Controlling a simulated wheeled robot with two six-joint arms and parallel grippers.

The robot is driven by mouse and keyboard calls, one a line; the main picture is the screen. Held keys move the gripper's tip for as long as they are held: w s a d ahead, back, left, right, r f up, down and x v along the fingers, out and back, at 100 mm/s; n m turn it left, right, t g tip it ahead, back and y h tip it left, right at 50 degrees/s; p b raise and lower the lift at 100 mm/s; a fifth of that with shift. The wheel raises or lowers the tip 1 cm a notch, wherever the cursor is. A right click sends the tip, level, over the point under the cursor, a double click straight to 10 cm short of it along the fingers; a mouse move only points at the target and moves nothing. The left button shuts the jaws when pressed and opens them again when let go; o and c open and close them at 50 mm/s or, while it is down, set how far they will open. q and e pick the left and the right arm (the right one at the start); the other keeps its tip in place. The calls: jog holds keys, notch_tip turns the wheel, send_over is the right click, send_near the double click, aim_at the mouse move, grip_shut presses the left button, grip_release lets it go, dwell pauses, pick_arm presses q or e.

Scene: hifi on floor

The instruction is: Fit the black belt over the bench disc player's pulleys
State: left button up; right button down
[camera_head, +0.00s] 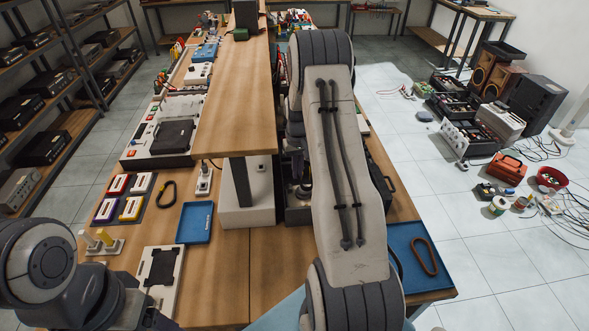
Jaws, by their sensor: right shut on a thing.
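My right arm reaches up the middle of the head view. Its gripper (299,172) shows only in part, beside the arm's left edge above an open dark chassis (296,208). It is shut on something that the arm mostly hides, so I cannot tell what. The chassis may be the disc player; its pulleys are not clear. A dark brown belt loop (416,256) lies in the blue tray (407,285) at the bench's front right. A black loop with yellow (160,194) lies on the left of the bench. My left arm is at the lower left; its gripper is not visible.
A raised wooden shelf (235,110) on a white block (247,205) stands left of my right arm. A small blue tray (195,223), a rack of coloured pieces (132,199) and a white plate (160,273) occupy the left. Bare wood shows at front centre.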

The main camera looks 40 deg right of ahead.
jog(key=shift+f+b, duration=2.55)
jog(key=shift+f, duration=1.35)
jog(key=shift+s, duration=0.2)
jog(key=shift+f+b, duration=0.75)
jog(key=shift+f, duration=0.5)
jog(key=c, duration=0.9)
grip_release()
jog(key=shift+c, duration=0.2)
